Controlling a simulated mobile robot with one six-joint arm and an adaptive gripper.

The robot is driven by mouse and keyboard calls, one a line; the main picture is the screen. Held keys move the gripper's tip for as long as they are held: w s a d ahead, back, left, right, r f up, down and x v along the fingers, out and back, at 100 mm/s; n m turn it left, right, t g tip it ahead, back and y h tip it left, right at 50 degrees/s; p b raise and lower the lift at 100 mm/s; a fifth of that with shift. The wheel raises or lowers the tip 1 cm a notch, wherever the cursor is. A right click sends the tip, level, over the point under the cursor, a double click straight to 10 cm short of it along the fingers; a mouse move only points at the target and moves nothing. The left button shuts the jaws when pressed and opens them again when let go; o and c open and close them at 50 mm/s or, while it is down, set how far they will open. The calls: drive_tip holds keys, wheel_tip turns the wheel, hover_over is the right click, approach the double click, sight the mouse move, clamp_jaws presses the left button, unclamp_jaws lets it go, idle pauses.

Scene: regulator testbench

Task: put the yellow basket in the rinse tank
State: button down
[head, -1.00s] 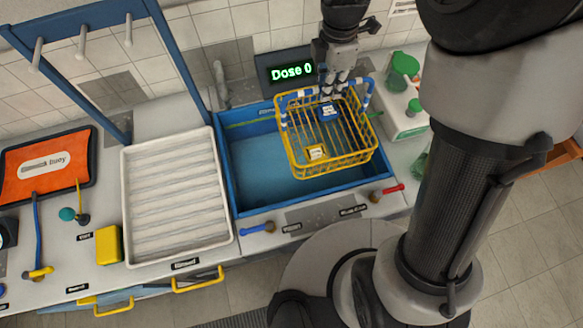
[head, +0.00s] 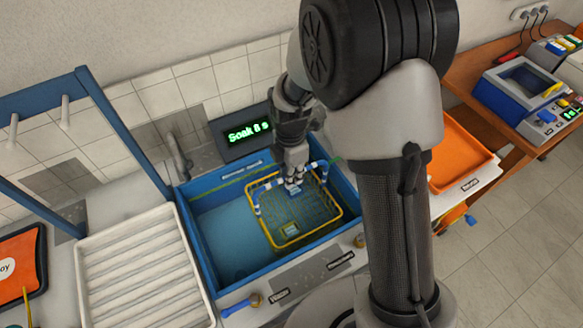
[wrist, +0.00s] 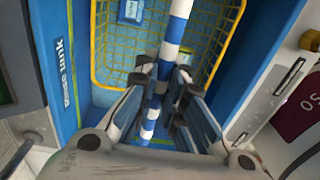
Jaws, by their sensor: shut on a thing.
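The yellow wire basket (head: 312,212) sits low inside the blue tank (head: 247,283), toward its right side, with its lower part seen through the water. It holds a small blue-labelled part and a pale yellow part. My gripper (head: 293,180) is shut on the basket's blue-and-white striped handle. In the wrist view the fingers (wrist: 160,88) close around the striped bar (wrist: 173,48), with the basket (wrist: 112,45) beyond. Whether the basket touches the tank floor is hard to tell.
A display (head: 247,131) behind the tank reads "Soak 8 s". A white ribbed tray (head: 142,262) stands left of the tank, below a blue hook frame (head: 120,127). A tap (head: 178,155) stands at the tank's back left. An orange tray (head: 458,155) lies to the right.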

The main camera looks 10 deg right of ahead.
wheel_tip(320, 180, down, 4)
drive_tip(key=shift+w+f+b, duration=0.1)
drive_tip(key=shift+f+b, duration=0.05)
drive_tip(key=shift+b, duration=0.5)
drive_tip(key=c, duration=1.7)
unclamp_jaws()
drive_tip(key=shift+f, duration=0.1)
